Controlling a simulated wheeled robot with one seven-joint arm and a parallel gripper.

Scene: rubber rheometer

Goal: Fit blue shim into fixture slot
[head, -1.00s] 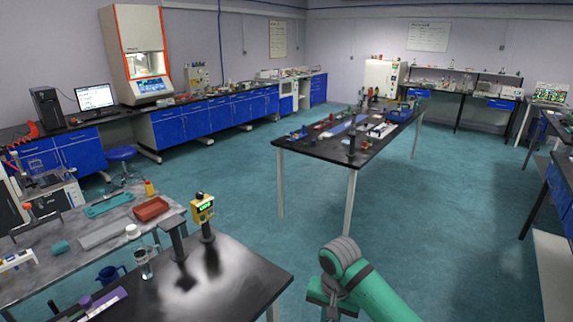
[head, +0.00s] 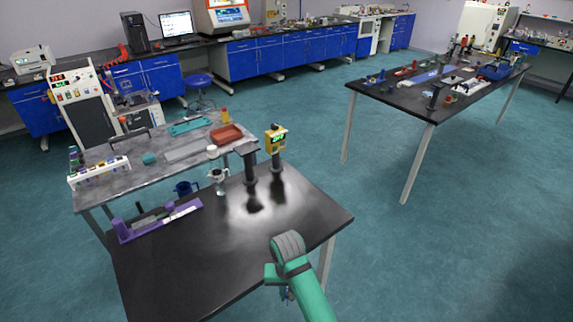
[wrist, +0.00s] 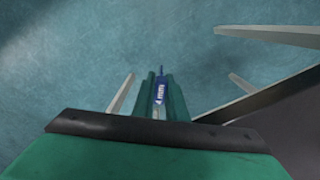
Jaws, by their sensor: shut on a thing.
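The blue shim (wrist: 160,92), with white lettering on it, is held between the green fingers of my gripper (wrist: 161,84) in the wrist view. In the head view my green arm is at the lower middle, beside the front right edge of the near black table, and the gripper there is mostly hidden below the arm. A purple fixture (head: 125,232) with a long grey and purple body lies at the left end of this black table, well apart from my gripper. Its slot is too small to make out.
The near black table (head: 235,265) is bare in the middle. A yellow device (head: 275,141), dark posts and a glass beaker (head: 218,181) stand along its back. A grey bench (head: 108,172) with a red tray (head: 226,134) is behind it. Open floor lies to the right.

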